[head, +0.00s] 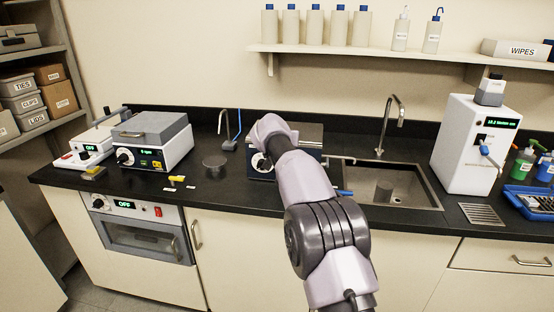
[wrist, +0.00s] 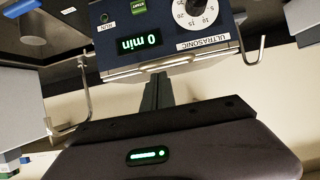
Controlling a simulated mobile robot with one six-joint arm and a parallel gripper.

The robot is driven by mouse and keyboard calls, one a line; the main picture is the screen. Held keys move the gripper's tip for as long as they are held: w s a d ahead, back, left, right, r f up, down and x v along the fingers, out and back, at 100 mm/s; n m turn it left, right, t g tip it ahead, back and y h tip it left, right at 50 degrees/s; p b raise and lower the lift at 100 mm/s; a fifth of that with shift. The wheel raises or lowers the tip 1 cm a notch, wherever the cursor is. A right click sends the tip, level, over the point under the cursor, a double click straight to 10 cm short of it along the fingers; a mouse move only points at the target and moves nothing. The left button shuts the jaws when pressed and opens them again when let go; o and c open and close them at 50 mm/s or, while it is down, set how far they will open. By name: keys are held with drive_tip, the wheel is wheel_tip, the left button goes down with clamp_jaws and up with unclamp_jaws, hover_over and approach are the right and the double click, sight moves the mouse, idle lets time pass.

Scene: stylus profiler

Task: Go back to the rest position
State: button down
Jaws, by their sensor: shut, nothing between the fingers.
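My gripper (wrist: 158,82) shows in the wrist view with its dark fingers together and nothing between them. The fingers point at the front of a dark blue ultrasonic bath (wrist: 168,38), whose panel appears upside down with a "0 min" display. I cannot tell whether the fingertips touch it. In the head view my arm reaches over the counter and hides the gripper. Part of the ultrasonic bath (head: 262,174) shows behind the arm.
The black counter (head: 225,196) carries a white spin unit (head: 150,150) on the left. A sink (head: 410,190) and a white water dispenser (head: 465,150) stand to the right. A bottle shelf (head: 390,53) hangs above.

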drive_tip(key=s+a+f+b, duration=0.2)
drive_tip(key=s+f+b, duration=0.2)
drive_tip(key=s+b, duration=0.3)
drive_tip(key=s+d+r+m+g, duration=0.15)
drive_tip(key=s+d, duration=0.25)
drive_tip(key=s, duration=0.5)
drive_tip(key=s+d+r+g+p, duration=0.15)
drive_tip(key=s+d, duration=0.25)
drive_tip(key=s, duration=0.5)
drive_tip(key=s+d+r+m+g, duration=0.15)
drive_tip(key=s+d, duration=0.25)
drive_tip(key=s, duration=0.5)
drive_tip(key=s+a+f+g+y, duration=0.1)
drive_tip(key=s+f, duration=0.3)
drive_tip(key=s, duration=0.8)
drive_tip(key=s+a+f+g+y, duration=0.1)
drive_tip(key=s+a+f+y, duration=0.2)
drive_tip(key=s, duration=1)
drive_tip(key=shift+s+f+n, duration=0.15)
drive_tip(key=shift+f+n, duration=0.25)
drive_tip(key=shift+f, duration=0.45)
